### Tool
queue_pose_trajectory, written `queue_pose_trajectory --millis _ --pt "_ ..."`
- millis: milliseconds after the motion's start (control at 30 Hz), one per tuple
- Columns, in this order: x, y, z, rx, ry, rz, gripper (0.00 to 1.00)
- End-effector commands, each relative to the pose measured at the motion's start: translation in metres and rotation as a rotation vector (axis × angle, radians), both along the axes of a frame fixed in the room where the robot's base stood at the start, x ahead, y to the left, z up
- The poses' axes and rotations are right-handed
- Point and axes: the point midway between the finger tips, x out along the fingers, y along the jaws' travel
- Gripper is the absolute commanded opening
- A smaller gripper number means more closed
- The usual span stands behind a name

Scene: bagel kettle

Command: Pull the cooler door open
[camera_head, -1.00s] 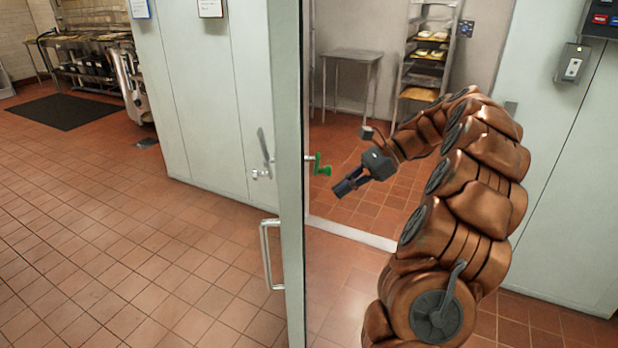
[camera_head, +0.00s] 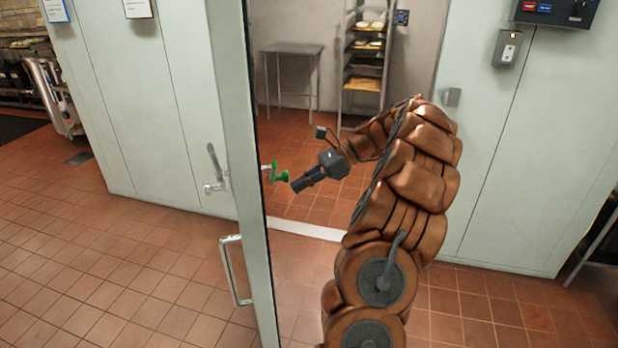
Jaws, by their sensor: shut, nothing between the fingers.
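The cooler door (camera_head: 236,130) stands open, seen nearly edge-on left of my arm. Its outer side carries a metal pull handle (camera_head: 234,270) and a latch lever (camera_head: 213,172). A green release knob (camera_head: 279,174) sticks out from its inner side. My gripper (camera_head: 297,187) is shut and empty, on the inner side of the door, just right of and slightly below the green knob. A small gap seems to show between them, though depth is hard to judge.
Through the doorway stand a metal table (camera_head: 293,50) and a tray rack (camera_head: 366,60). The threshold (camera_head: 310,229) crosses the tiled floor. A pale wall panel (camera_head: 520,150) with a control box (camera_head: 556,12) is at right. Open floor (camera_head: 120,270) lies at left.

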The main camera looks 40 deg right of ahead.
Motion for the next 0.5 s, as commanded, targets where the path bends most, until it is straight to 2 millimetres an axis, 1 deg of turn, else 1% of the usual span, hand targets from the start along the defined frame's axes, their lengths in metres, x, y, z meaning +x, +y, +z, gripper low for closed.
queue_pose_trajectory --millis 33,300,500 --pt "0.002 0.008 -0.003 0.005 0.002 0.006 0.0" --pt "0.018 0.038 -0.022 0.004 0.005 0.008 0.0" --pt "0.031 0.061 -0.021 0.003 0.003 0.008 0.0"
